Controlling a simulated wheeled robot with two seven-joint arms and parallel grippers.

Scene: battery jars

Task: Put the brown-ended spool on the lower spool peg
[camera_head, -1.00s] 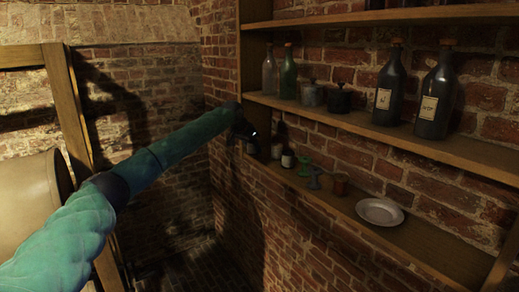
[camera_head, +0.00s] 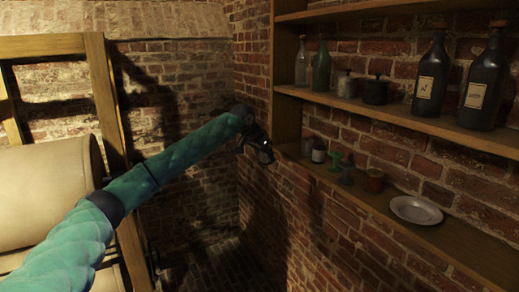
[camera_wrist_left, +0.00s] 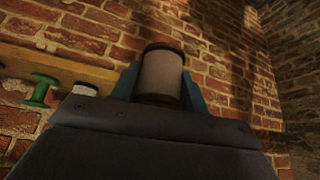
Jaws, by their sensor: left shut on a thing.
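My left gripper (camera_head: 258,152) is at the left end of the lower shelf, in front of the brick wall and clear of the boards. In the left wrist view its blue fingers (camera_wrist_left: 161,86) are shut on the brown-ended spool (camera_wrist_left: 161,73). The spool has a pale grey wound middle and dark brown ends, and it stands about upright between the fingers. In the head view the spool is too dark to tell from the gripper. I cannot make out the lower spool peg in either view. My right gripper is not in view.
The lower shelf (camera_head: 440,236) holds a white-and-black jar (camera_head: 319,152), green spools (camera_head: 335,160), a brown one (camera_head: 375,181) and a pale plate (camera_head: 416,210). The upper shelf carries bottles and dark pots. Large barrels (camera_head: 45,190) in a wooden frame stand at left.

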